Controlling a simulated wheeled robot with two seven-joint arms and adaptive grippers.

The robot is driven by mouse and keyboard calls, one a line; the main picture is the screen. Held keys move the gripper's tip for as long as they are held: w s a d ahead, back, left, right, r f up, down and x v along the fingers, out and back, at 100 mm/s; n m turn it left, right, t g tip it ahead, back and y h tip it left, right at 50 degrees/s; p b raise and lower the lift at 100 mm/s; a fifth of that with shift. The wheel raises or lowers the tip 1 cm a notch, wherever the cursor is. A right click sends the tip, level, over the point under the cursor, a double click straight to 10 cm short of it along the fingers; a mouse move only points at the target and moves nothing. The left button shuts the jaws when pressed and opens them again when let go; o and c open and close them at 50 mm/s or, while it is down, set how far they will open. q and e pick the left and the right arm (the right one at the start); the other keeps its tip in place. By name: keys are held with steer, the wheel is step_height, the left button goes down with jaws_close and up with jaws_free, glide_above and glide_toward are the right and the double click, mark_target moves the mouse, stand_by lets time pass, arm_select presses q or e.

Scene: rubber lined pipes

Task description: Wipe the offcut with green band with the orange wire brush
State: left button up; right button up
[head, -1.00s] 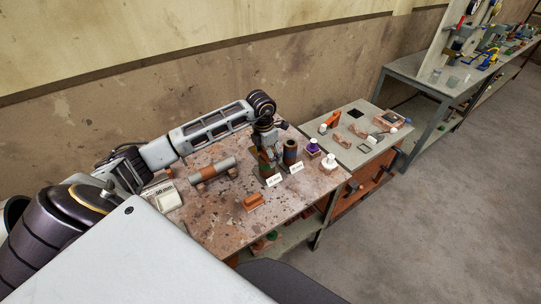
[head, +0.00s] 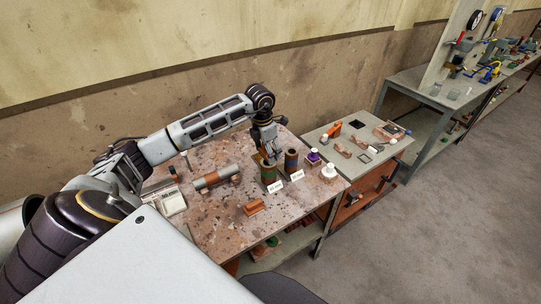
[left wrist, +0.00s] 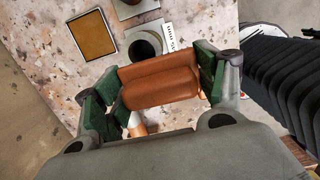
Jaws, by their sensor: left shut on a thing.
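The offcut with green band (head: 269,174) stands upright on the speckled table, behind a small white label. My left gripper (head: 267,153) is just above and behind it. In the left wrist view the gripper (left wrist: 158,90) is shut on an orange-brown block, which looks like the orange wire brush (left wrist: 160,82), held between green pads. Only a little orange of the brush shows in the head view; its bristles are hidden. I cannot tell whether it touches the offcut. My right gripper is not in view.
An offcut with blue band (head: 291,161) stands just right. A purple bottle (head: 313,158) and a white-topped one (head: 328,172) are beyond. A copper-coloured block (head: 254,207) lies in front; a grey pipe (head: 217,177) lies left. The table front is mostly clear.

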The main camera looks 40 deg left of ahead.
arm_select(q)
steer(key=shift+r, duration=0.9)
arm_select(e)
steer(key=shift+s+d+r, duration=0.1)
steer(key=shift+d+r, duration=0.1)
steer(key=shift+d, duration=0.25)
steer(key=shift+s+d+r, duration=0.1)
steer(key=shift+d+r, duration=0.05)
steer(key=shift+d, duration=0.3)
